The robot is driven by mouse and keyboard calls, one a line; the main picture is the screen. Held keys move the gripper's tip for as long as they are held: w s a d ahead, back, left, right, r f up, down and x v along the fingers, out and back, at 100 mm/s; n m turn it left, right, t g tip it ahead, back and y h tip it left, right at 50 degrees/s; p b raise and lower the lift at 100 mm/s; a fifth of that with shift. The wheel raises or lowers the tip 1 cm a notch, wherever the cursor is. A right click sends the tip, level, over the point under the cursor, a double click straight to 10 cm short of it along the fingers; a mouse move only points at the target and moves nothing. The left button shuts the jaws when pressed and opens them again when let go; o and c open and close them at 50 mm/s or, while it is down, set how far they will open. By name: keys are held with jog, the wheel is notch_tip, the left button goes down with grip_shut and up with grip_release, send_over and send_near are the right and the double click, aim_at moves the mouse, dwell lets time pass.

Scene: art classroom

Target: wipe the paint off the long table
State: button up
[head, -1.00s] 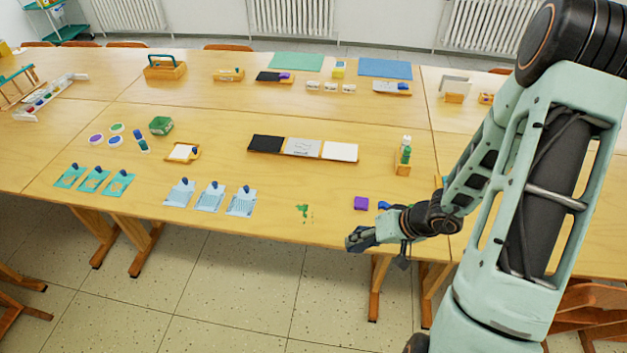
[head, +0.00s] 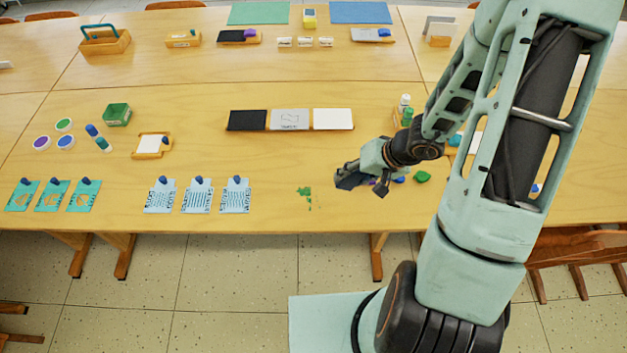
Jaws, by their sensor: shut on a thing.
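The long table (head: 260,212) is light wood. A green paint smear (head: 306,196) with small drops lies near its front edge in the head view. My gripper (head: 347,182) is over the table just right of the smear, apart from it in the picture. It is shut on a small dark blue-grey thing (head: 350,181), too small and partly hidden to identify. Whether that thing touches the table cannot be told. A bit of purple (head: 373,182) shows beside the gripper, mostly hidden by it.
Blue (head: 399,180) and green (head: 422,177) pieces lie right of my gripper. A row of black, grey and white panels (head: 290,119) lies behind. The wood around the smear is clear.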

jog(key=shift+w+a+f+m+b, duration=0.1)
jog(key=shift+w+a+m+b, duration=0.3)
jog(key=shift+a+m, duration=0.4)
jog(key=shift+w+a+m+g+h, duration=0.1)
jog(key=shift+a+m+g+h, duration=0.2)
jog(key=shift+m+g, duration=0.25)
jog(key=a+m+g+b, duration=0.1)
jog(key=m, duration=0.2)
jog(key=shift+a, duration=0.2)
jog(key=s+a+r+m+t+y+b, duration=0.15)
jog(key=s+a+m+y+b, duration=0.35)
jog(key=m+y, duration=0.65)
jog(key=f+b, duration=0.1)
jog(key=f+m+h+b, duration=0.1)
jog(key=f, duration=0.1)
jog(key=w+f+m+h+b, duration=0.1)
jog(key=b, duration=0.1)
jog(key=shift+a+f+g, duration=0.3)
jog(key=shift+a+f, duration=0.05)
jog(key=shift+a, duration=0.05)
